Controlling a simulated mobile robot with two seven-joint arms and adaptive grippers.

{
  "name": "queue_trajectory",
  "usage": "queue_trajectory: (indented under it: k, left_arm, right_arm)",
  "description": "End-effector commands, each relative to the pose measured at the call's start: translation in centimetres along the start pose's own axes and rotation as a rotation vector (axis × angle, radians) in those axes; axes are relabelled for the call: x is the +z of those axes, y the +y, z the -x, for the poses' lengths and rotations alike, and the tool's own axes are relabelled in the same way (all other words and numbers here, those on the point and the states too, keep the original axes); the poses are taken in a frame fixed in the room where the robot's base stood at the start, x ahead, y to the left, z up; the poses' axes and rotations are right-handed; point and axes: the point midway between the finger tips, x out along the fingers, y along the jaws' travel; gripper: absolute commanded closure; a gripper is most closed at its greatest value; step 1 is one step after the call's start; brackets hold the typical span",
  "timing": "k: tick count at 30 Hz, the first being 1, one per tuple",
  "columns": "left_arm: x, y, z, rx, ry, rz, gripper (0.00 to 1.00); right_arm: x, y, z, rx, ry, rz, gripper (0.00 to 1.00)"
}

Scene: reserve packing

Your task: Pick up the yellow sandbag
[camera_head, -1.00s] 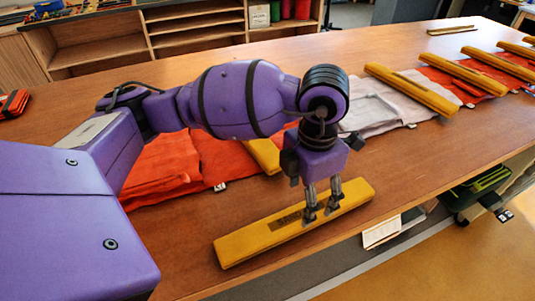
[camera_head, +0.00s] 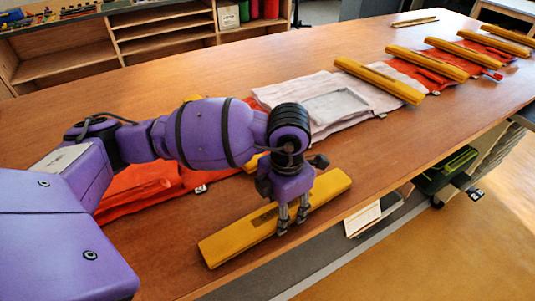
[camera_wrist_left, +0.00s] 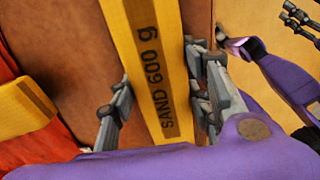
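A long yellow sandbag (camera_head: 238,238) lies flat near the table's front edge in the head view. In the left wrist view the sandbag (camera_wrist_left: 150,50) shows the print "SAND 600 g". My left gripper (camera_head: 292,220) points down over its middle. In the wrist view my left gripper's fingers (camera_wrist_left: 162,95) stand on both sides of the bag, close to its edges, and look open around it; firm contact cannot be made out. My right gripper (camera_wrist_left: 298,20) seems to show at the wrist view's upper right, away from the bag; its opening is unclear.
Another yellow sandbag (camera_wrist_left: 25,105) lies on red cloth (camera_head: 140,190) behind my left arm. More yellow bars lie on a pale cloth (camera_head: 300,95) and red cloths to the right. A shelf (camera_head: 165,35) stands behind the table (camera_head: 390,150). The table's front edge is close.

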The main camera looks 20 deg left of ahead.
Motion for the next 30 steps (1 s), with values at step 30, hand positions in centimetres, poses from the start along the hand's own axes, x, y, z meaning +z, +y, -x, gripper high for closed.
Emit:
queue_trajectory:
  k: [30]
  left_arm:
    - [-0.6, -1.3, 5.3, 0.005, -0.011, -0.007, 1.0]
  right_arm:
    - [-0.4, 0.1, 0.1, 0.001, 0.006, 0.0, 0.56]
